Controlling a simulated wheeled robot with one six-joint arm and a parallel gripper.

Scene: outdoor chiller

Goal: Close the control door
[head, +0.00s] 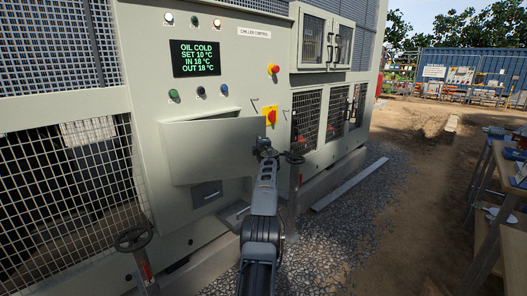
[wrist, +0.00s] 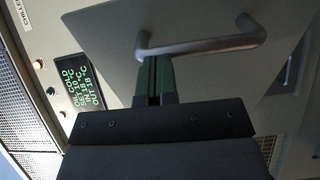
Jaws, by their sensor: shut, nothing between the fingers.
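The control door (head: 212,152) is a plain grey-green panel on the front of the chiller. It stands ajar, swung out from the cabinet, with a gap showing along its top edge. In the wrist view the door (wrist: 205,20) fills the upper middle, with a bent metal bar handle (wrist: 205,46) on it. My gripper (head: 263,146) is at the door's right edge. In the wrist view its green fingers (wrist: 153,62) are together and empty, with their tips at the left end of the handle. I cannot tell whether they touch it.
Above the door are a green-text display (head: 196,58), several buttons and a red knob (head: 273,69). A red-and-yellow switch (head: 270,116) sits just right of the door. Handwheels (head: 133,238) stand low in front. A workbench (head: 507,190) is at the right, with open gravel between.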

